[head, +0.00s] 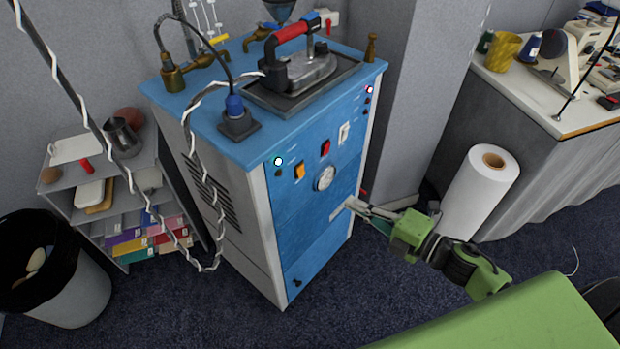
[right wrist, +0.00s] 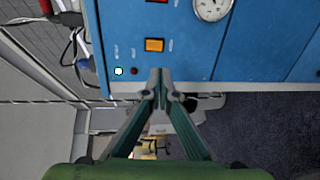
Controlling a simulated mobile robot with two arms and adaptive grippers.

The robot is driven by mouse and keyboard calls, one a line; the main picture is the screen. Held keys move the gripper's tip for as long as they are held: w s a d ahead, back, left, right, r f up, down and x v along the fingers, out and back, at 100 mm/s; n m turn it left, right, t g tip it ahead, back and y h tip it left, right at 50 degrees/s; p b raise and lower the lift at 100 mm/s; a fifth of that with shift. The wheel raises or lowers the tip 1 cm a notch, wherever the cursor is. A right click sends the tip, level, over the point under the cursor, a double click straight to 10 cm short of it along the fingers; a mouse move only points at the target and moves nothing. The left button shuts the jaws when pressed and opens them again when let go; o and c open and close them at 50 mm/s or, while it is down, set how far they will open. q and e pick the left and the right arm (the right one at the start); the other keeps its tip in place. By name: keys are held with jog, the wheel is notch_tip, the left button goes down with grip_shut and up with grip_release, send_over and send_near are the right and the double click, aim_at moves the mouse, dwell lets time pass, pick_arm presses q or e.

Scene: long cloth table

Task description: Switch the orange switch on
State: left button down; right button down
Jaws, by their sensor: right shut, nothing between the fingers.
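The orange switch (head: 300,171) is on the blue front panel of the steam-iron cabinet (head: 310,230), at the left of a row of switches. It also shows in the right wrist view (right wrist: 154,45), just beyond my fingertips. Which way its rocker is tilted cannot be told. My right gripper (head: 349,203) is in front of the panel's right part, below and right of the switch in the head view. Its fingers meet at the tips, shut and empty, in the right wrist view (right wrist: 160,76). They look apart from the switch. My left gripper is out of view.
A red switch (head: 325,147), a white switch (head: 344,131) and a round gauge (head: 325,178) are near the orange switch. A small lamp (head: 278,161) glows white beside it. An iron (head: 300,68) rests on top.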

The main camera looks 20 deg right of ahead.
aim_at(303, 175)
jog(key=p+x, duration=0.3)
jog(key=x, duration=1.1)
jog(key=shift+f, duration=0.15)
jog(key=shift+w+t+b, duration=0.25)
jog(key=shift+t+b, duration=0.05)
jog(key=shift+b, duration=0.6)
